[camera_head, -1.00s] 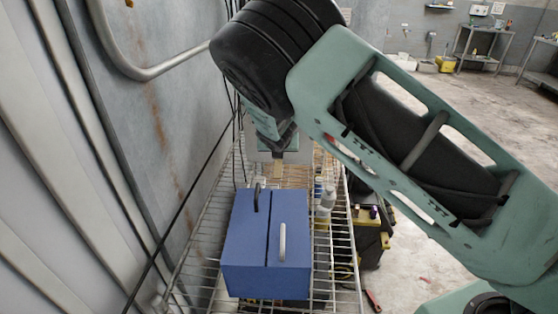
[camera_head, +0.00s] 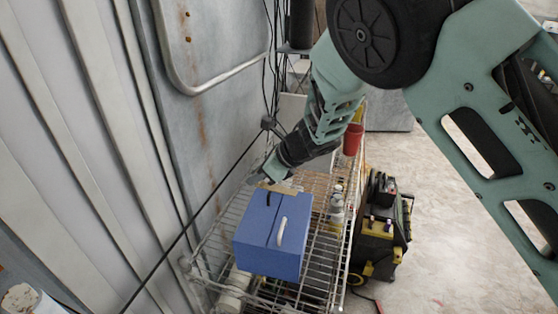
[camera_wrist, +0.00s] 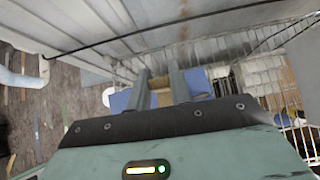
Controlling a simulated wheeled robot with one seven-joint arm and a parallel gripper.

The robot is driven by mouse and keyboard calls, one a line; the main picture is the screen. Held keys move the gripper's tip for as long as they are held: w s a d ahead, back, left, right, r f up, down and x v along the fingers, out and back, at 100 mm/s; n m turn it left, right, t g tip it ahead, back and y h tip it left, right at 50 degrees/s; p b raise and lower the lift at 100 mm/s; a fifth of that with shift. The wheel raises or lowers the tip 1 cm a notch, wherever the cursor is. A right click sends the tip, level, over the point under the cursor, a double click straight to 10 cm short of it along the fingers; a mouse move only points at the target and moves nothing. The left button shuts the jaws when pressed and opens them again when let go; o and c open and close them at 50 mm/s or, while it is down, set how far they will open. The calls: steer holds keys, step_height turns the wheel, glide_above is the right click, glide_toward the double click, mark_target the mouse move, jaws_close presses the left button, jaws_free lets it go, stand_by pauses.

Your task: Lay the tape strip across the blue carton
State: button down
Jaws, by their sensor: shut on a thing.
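The blue carton (camera_head: 272,245) stands on a wire shelf, with a dark seam, a dark handle and a white handle on its top. The tan tape strip (camera_head: 282,189) shows at the carton's far top edge, just below my gripper (camera_head: 268,176). In the wrist view the strip (camera_wrist: 161,93) lies between the two fingers of my gripper (camera_wrist: 162,84), which is shut on it. Blue parts of the carton (camera_wrist: 199,82) show on both sides of the fingers. I cannot tell whether the strip touches the carton top.
The wire shelf (camera_head: 213,238) runs beside a grey metal wall. White bottles (camera_head: 336,210) stand close to the carton's right, and a red cup (camera_head: 352,139) is farther back. A black and yellow toolbox (camera_head: 380,225) stands on the floor at right. A black cable crosses at left.

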steer(key=s, duration=0.2)
steer(key=n, duration=0.1)
steer(key=shift+s+a+r+g, duration=0.15)
steer(key=shift+s+r+g, duration=0.15)
steer(key=shift+s+g, duration=0.1)
steer(key=shift+f, duration=0.1)
steer(key=b, duration=0.6)
glide_above(259, 212)
step_height(259, 212, down, 5)
steer(key=shift+w+r, duration=0.1)
steer(key=shift+r, duration=0.05)
steer(key=shift+b, duration=0.65)
stand_by(1.6)
steer(key=shift+f+b, duration=1.55)
steer(key=shift+b, duration=0.25)
steer(key=c, duration=1.2)
jaws_free()
steer(key=shift+r, duration=0.1)
